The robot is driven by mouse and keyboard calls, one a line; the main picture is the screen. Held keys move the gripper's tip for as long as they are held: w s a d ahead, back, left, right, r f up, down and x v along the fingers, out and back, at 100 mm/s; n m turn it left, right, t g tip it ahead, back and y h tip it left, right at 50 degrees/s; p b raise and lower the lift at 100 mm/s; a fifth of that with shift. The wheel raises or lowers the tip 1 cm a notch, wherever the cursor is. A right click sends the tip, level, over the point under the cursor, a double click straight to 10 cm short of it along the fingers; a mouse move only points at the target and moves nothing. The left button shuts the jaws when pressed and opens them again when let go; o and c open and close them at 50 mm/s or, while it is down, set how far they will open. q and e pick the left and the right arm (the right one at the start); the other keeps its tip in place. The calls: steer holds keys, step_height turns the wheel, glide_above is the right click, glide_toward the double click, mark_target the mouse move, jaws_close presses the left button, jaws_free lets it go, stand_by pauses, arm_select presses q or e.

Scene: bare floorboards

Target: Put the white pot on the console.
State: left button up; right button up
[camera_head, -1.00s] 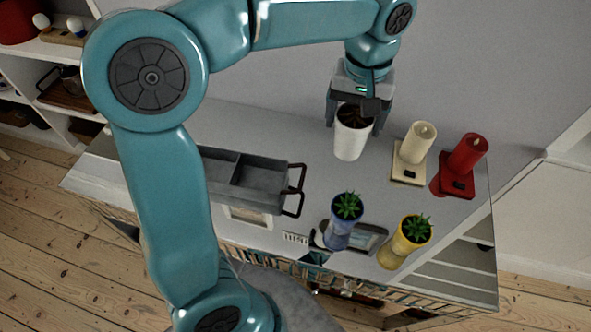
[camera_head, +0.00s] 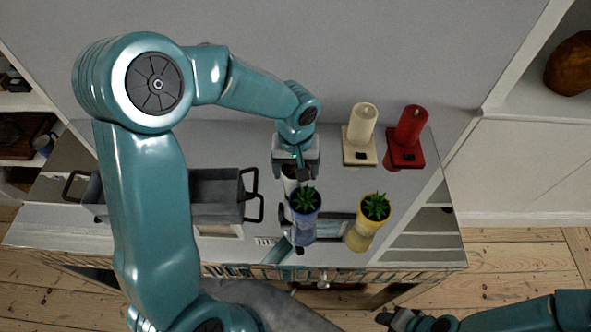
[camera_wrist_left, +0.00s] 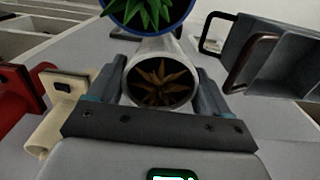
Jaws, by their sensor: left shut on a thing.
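My left gripper (camera_head: 294,176) is shut on the white pot (camera_head: 289,186), which holds a brown, dry-looking plant. The pot is over or on the pale console top (camera_head: 350,190), just behind the blue pot (camera_head: 304,228); I cannot tell whether its base touches. In the left wrist view the white pot (camera_wrist_left: 160,48) is between both fingers, with the blue pot (camera_wrist_left: 150,30) close beyond it. The gripper and blue pot hide most of it in the head view. My right gripper (camera_head: 398,318) is low at the bottom right; its jaws are unclear.
A grey metal tray (camera_head: 215,195) with dark handles stands left of the white pot. A yellow pot (camera_head: 365,232) is to the right. Clear top lies between candles and pots.

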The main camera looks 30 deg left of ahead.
arm_select(q)
steer(key=shift+w+f, duration=0.2)
steer(key=shift+f, duration=0.45)
steer(key=shift+s+r, duration=0.15)
steer(key=shift+s, duration=0.15)
steer(key=o, duration=1.2)
steer(key=shift+w+f, duration=0.25)
steer(key=shift+w, duration=0.05)
steer(key=shift+s+r, duration=0.1)
steer(key=shift+s, duration=0.15)
steer(key=shift+r, duration=0.25)
steer(key=shift+w+r, duration=0.15)
steer(key=shift+r, duration=0.15)
step_height(320, 180, up, 11)
steer(key=shift+f, duration=0.15)
steer(key=shift+r, duration=0.25)
steer(key=shift+f, duration=0.1)
